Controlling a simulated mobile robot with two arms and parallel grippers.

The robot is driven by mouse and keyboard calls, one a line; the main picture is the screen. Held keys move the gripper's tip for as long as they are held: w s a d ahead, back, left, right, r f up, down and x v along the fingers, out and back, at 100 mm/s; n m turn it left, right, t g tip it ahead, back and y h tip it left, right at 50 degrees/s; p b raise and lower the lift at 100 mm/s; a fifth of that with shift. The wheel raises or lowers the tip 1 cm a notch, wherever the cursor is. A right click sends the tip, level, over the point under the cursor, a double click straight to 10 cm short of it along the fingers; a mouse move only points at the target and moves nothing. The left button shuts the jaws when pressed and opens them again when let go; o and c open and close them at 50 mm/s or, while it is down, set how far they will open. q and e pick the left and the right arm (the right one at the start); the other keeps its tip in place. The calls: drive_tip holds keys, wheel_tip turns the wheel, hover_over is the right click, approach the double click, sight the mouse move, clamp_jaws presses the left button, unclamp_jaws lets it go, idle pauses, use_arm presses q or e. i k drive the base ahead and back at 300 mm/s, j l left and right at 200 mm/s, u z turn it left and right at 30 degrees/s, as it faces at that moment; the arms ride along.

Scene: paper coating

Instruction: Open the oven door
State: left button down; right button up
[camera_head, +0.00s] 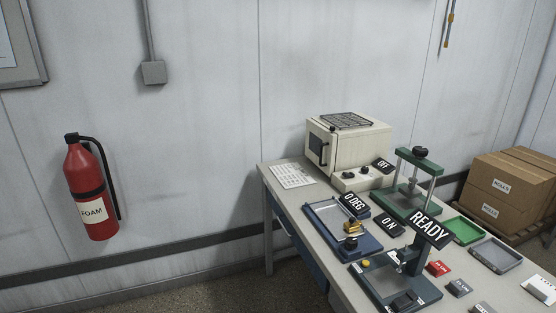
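The oven (356,150) is a cream box at the far end of the table, against the wall. Its door (318,146), with a dark window and a dark handle, is on the left face and looks shut. A wire rack (346,121) lies on top of the oven. A control panel with knobs (357,174) sits at its lower front, with an "OFF" label beside it. Neither of my grippers shows in the head view.
The table (277,185) also bears a white sheet (292,176), a blue coating device (343,227), a green press (411,187), a dark stand (394,281) and trays (466,230). A fire extinguisher (91,187) hangs at left. Boxes (506,189) are stacked at right. Floor left of the table is clear.

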sight(316, 144)
drive_tip(key=i+z, duration=0.35)
drive_tip(key=i+j+z, duration=0.1)
drive_tip(key=z, duration=0.25)
drive_tip(key=i+j+z, duration=0.15)
drive_tip(key=j+z, duration=0.25)
drive_tip(key=i+j+z, duration=0.15)
drive_tip(key=z, duration=0.25)
drive_tip(key=j+z, duration=0.4)
